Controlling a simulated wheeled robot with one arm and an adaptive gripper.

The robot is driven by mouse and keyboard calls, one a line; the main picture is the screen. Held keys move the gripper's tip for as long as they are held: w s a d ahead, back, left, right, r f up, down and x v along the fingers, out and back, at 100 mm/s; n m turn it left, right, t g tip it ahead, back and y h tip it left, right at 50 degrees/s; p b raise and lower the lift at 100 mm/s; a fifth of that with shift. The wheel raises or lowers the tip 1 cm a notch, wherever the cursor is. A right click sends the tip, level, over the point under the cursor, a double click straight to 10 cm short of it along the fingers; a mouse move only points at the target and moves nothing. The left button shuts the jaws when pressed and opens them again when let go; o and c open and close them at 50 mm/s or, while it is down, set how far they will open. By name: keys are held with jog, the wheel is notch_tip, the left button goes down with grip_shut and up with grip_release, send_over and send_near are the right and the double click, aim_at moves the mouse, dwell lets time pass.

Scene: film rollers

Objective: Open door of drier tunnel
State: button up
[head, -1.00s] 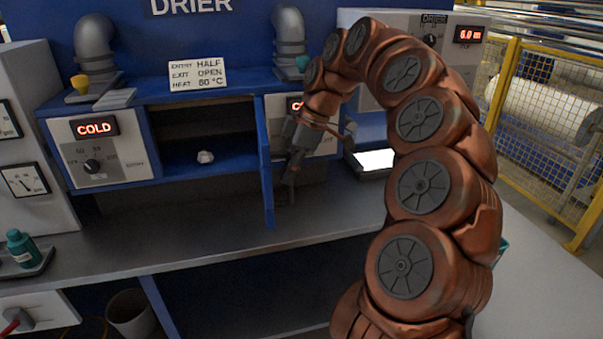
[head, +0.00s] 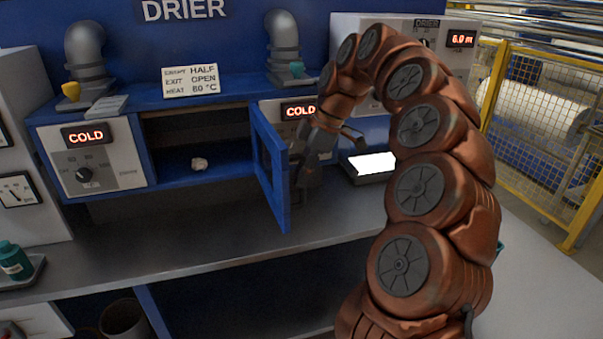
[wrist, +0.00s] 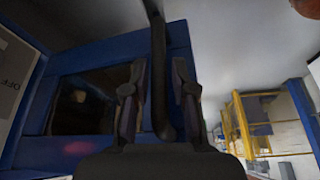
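The drier tunnel's blue door (head: 281,190), with a dark window pane, hangs at the right side of the dark tunnel opening (head: 190,140) and stands swung outward over the bench. My gripper (head: 303,172) is on the door's right, outer side, partly hidden in the head view. In the wrist view the door's blue frame (wrist: 50,100) fills the left. A dark upright bar (wrist: 159,70), looking like the door handle, runs between the two fingers of my gripper (wrist: 160,95). The fingers stand apart with gaps showing beside the bar; contact is unclear.
A small pale lump (head: 199,164) lies inside the opening. COLD panels flank it, the left one (head: 90,158) with a knob. A sign (head: 190,80) reads entry half, exit open, heat 80 °C. The grey bench (head: 170,250) before the door is clear. A bright-screened tray (head: 370,167) lies to the right.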

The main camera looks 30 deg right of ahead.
jog(key=shift+o, duration=0.9)
jog(key=shift+r, duration=0.15)
jog(key=shift+d+r, duration=0.4)
jog(key=shift+r, duration=0.1)
jog(key=s+d, duration=0.4)
jog(key=d, duration=0.6)
jog(key=shift+s+d, duration=0.3)
jog(key=shift+d, duration=0.1)
